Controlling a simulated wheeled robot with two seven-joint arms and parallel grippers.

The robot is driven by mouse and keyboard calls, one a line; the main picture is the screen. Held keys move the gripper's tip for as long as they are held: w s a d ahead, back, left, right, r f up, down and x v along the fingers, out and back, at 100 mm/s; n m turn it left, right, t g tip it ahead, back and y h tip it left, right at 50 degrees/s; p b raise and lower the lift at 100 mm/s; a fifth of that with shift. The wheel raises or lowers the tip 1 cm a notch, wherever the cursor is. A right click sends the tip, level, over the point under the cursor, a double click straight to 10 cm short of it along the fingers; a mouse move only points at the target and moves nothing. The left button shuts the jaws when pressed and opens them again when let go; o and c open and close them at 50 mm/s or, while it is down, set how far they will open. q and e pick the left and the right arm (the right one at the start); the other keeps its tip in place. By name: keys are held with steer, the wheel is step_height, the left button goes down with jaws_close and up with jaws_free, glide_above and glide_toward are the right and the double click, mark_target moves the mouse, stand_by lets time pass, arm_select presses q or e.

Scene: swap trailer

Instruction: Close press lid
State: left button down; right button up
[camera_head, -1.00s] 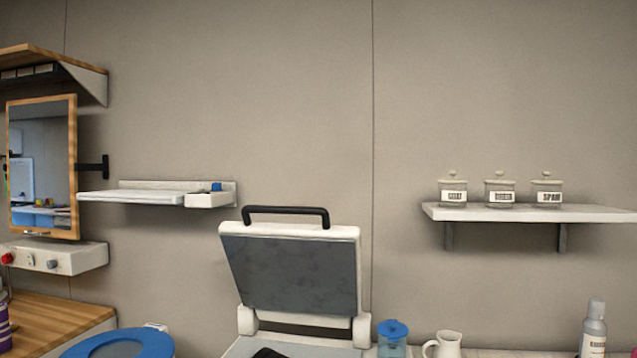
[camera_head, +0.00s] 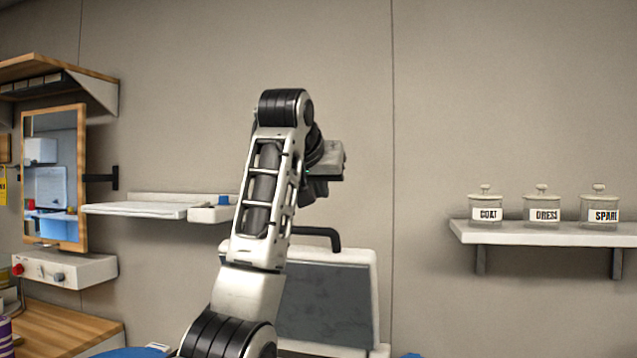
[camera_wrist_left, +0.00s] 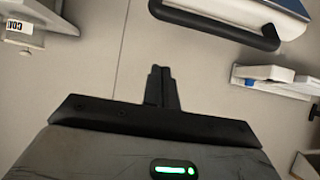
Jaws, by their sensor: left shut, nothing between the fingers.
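The press lid (camera_head: 325,298) stands raised and tilted back in the head view, with a grey plate inside a white frame. Its black handle (camera_head: 322,235) runs along the top edge, partly hidden by my left arm. In the left wrist view the handle (camera_wrist_left: 222,28) and a bit of the lid (camera_wrist_left: 275,12) show at the top. My left gripper (camera_head: 322,188) is above the handle and apart from it. Its fingers (camera_wrist_left: 161,88) are shut and empty in the wrist view. The press base is hidden or out of frame. My right gripper is not in view.
A white wall shelf (camera_head: 150,209) is left of the lid. A mirror (camera_head: 54,178) and a control box (camera_head: 65,269) are farther left. A shelf (camera_head: 545,234) with labelled jars (camera_head: 541,205) is at right. The wall between is clear.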

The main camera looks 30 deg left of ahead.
arm_select(q)
steer(key=p+x, duration=0.1)
steer(key=x, duration=0.5)
steer(key=shift+w+p, duration=0.25)
steer(key=shift+p, duration=0.15)
steer(key=shift+s+d+f, duration=0.2)
steer(key=shift+s+f, duration=0.55)
steer(key=shift+s, duration=0.15)
steer(key=shift+s+d+f, duration=0.2)
steer(key=shift+s+f, duration=0.35)
steer(key=shift+s, duration=0.2)
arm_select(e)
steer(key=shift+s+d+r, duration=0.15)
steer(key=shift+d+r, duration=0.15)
